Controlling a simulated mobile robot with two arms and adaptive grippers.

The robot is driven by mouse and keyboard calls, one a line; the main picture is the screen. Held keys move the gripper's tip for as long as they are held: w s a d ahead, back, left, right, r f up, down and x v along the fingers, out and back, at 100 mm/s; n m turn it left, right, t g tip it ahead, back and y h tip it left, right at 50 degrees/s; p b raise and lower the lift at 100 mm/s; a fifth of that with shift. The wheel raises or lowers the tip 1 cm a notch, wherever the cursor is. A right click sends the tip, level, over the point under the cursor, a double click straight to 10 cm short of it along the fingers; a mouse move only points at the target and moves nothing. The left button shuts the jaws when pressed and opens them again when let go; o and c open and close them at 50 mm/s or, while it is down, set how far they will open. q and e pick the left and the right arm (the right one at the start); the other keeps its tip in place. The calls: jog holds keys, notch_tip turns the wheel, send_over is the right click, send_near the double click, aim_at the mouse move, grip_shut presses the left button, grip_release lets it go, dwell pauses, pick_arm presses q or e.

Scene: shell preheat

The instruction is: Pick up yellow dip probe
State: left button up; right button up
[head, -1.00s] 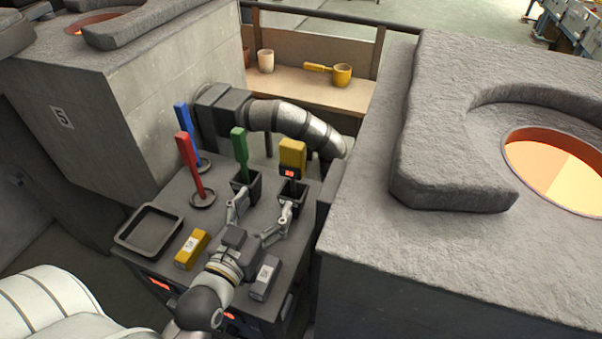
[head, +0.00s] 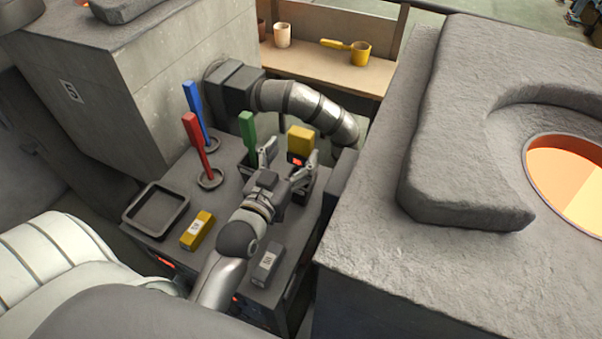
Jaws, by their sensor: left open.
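The yellow dip probe (head: 300,140) stands upright at the back right of the grey bench, a yellow block with a small red display. Its lower part and the dark holder under it are largely hidden behind my gripper. My left gripper (head: 289,155) is open and empty. Its two fingers point away from me toward the probe, one finger left of it and the other overlapping its lower right in the picture. I cannot tell whether either finger touches it. My right gripper is not in view.
A green-handled tool (head: 247,128) stands close left of the gripper. Red (head: 196,140) and blue (head: 195,105) tools stand farther left. A yellow block (head: 197,230), a grey block (head: 266,263) and a black tray (head: 128,222) lie nearer. A furnace block (head: 370,215) bounds the right.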

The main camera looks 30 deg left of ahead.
aim_at(298, 148)
pick_arm(q)
jog(key=w+p, duration=0.1)
jog(key=w, duration=0.2)
jog(key=shift+w+r, duration=0.1)
jog(key=shift+w, duration=0.6)
jog(key=shift+s, duration=0.1)
jog(key=shift+c, duration=0.9)
jog(key=c, duration=0.7)
jog(key=shift+c, duration=1.2)
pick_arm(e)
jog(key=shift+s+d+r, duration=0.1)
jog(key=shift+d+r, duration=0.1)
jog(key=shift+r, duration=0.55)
pick_arm(q)
jog(key=shift+r, duration=0.1)
